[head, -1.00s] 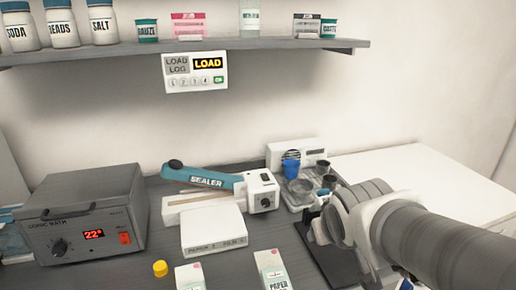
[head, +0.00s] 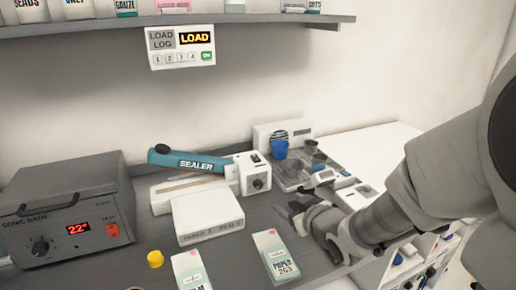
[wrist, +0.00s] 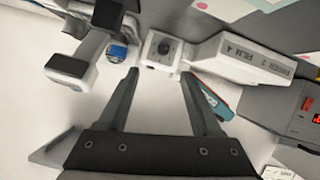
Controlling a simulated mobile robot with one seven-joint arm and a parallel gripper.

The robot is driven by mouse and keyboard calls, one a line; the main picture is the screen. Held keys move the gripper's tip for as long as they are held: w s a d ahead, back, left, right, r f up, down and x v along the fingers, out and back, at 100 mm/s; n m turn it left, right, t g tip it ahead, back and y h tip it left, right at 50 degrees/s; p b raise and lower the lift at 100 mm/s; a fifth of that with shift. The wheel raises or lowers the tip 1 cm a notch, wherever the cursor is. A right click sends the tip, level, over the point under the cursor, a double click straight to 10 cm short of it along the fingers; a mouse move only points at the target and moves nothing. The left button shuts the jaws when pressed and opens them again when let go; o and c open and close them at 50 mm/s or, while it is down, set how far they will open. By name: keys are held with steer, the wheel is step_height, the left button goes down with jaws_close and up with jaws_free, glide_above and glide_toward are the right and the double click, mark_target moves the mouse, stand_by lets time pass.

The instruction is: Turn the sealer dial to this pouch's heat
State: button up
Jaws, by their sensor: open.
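The sealer (head: 195,168) has a teal arm and a white end block carrying a dark round dial (head: 258,183). In the wrist view the dial (wrist: 165,47) lies just beyond my fingertips; its setting is too small to read. My gripper (head: 291,209) is open and empty, in front and to the right of the dial, apart from it. The wrist view shows both fingers (wrist: 158,74) spread. A white box (head: 205,212) before the sealer bears a PAPER and FILM line; its FILM number looks like 4. A PAPER packet (head: 274,257) and a FILM packet (head: 190,270) stand in front.
The sonic bath (head: 70,210) stands at left, showing 22°. A yellow cap (head: 155,259) lies near it. A panel (head: 181,47) showing LOAD hangs below the shelf (head: 120,24).

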steer(key=b, duration=0.3)
glide_toward(260, 186)
steer(key=shift+y, duration=0.3)
steer(key=x, duration=0.8)
steer(key=shift+d+f, duration=0.15)
steer(key=shift+c, duration=0.2)
jaws_close()
